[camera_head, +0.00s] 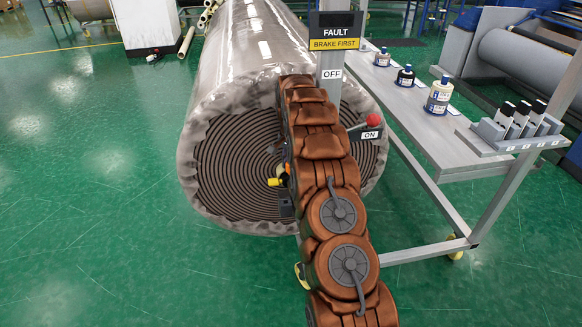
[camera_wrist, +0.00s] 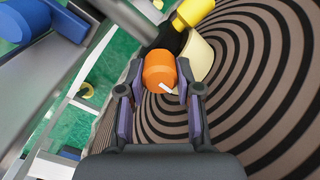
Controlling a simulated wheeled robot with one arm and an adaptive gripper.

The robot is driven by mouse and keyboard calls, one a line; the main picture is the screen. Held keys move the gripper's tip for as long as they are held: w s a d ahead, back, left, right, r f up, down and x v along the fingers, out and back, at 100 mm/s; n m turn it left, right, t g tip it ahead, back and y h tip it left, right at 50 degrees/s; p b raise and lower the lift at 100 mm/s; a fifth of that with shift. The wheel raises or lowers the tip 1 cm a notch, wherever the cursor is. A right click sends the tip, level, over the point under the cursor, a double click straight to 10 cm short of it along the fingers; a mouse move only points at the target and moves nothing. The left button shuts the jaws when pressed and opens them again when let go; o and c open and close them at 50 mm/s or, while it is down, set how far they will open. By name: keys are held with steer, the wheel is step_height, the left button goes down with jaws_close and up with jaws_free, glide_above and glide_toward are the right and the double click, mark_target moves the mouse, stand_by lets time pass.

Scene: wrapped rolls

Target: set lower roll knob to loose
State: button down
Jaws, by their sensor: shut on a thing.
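An orange knob (camera_wrist: 158,68) with a short white mark on its face sits between the fingers of my gripper (camera_wrist: 161,82) in the wrist view. The fingers are shut on its left and right sides. The white mark slants toward the lower right; no setting labels are readable beside it. The large wrapped roll (camera_head: 225,165) shows its spiral end face in the head view, and the face also fills the right of the wrist view (camera_wrist: 262,115). In the head view my arm hides most of the knob and gripper.
A post carries a FAULT, BRAKE FIRST sign (camera_head: 335,31) and an OFF label. A red-balled lever (camera_head: 373,121) stands beside the ON label, right of my arm. A grey bench (camera_head: 430,125) holds several spools and bottles. Green floor is clear at left.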

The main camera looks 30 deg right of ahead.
stand_by(0.4)
steer(key=c, duration=0.8)
jaws_free()
steer(key=shift+r, duration=0.1)
steer(key=shift+r, duration=5.9)
